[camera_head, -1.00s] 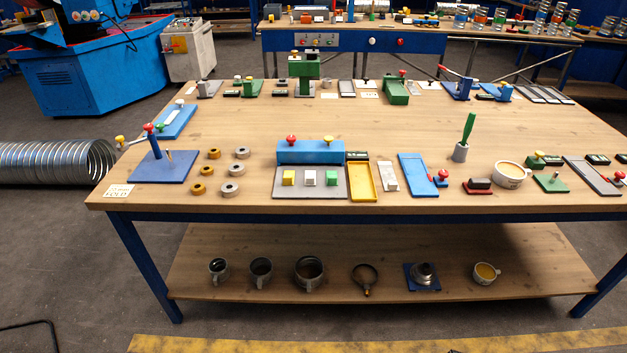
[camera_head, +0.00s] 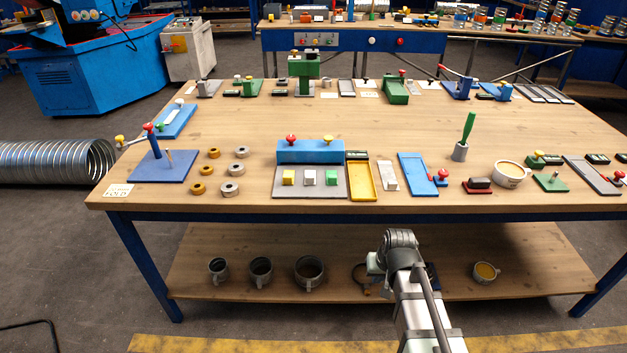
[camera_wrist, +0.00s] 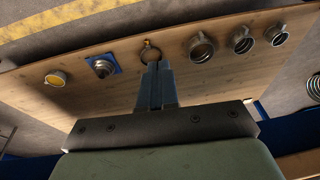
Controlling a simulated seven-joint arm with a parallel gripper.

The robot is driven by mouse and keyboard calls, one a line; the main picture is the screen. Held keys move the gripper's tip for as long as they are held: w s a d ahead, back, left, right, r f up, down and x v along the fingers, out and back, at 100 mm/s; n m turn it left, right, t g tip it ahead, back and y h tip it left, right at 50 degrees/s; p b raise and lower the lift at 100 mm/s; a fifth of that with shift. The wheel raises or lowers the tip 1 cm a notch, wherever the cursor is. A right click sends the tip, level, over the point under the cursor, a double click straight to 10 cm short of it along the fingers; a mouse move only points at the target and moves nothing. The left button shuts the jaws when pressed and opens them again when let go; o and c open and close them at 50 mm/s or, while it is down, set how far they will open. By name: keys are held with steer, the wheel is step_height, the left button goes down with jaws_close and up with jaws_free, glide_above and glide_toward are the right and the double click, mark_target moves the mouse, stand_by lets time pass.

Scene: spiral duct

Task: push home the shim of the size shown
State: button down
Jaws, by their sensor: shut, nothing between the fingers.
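A blue block (camera_head: 310,151) with a red and a yellow knob stands at the front of the table. A grey plate (camera_head: 310,190) in front of it carries a yellow piece (camera_head: 289,177), a white piece (camera_head: 310,178) and a green piece (camera_head: 331,177). A small dark display (camera_head: 357,155) sits beside the block; its reading is too small to make out. I cannot tell which piece is the shim. My gripper (camera_wrist: 160,66) is shut and empty in the wrist view, in front of the lower shelf. It is far from these pieces; its fingers are not clear in the head view.
A yellow tray (camera_head: 362,182), a light strip (camera_head: 388,176) and a blue plate (camera_head: 416,175) lie right of the pieces. The lower shelf (camera_head: 215,265) holds several cups and a ring clamp (camera_wrist: 150,52). The table's middle is clear.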

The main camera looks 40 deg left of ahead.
steer(key=a+r+n+y, duration=0.2)
steer(key=a+r+n, duration=0.2)
steer(key=a+r, duration=0.65)
steer(key=a+r+n+y, duration=0.25)
steer(key=a+r, duration=0.55)
steer(key=r, duration=0.6)
steer(key=n, duration=1)
glide_toward(307, 184)
steer(key=shift+g+y, duration=0.25)
steer(key=shift+g, duration=0.05)
steer(key=f, duration=0.1)
steer(key=s+f, duration=0.1)
steer(key=f, duration=0.1)
steer(key=s+f, duration=0.1)
steer(key=shift+d+f, duration=0.1)
steer(key=shift+f, duration=0.1)
steer(key=shift+w+a+r, duration=0.15)
steer(key=shift+w+a, duration=0.65)
steer(key=shift+w, duration=0.05)
steer(key=shift+w+a, duration=0.5)
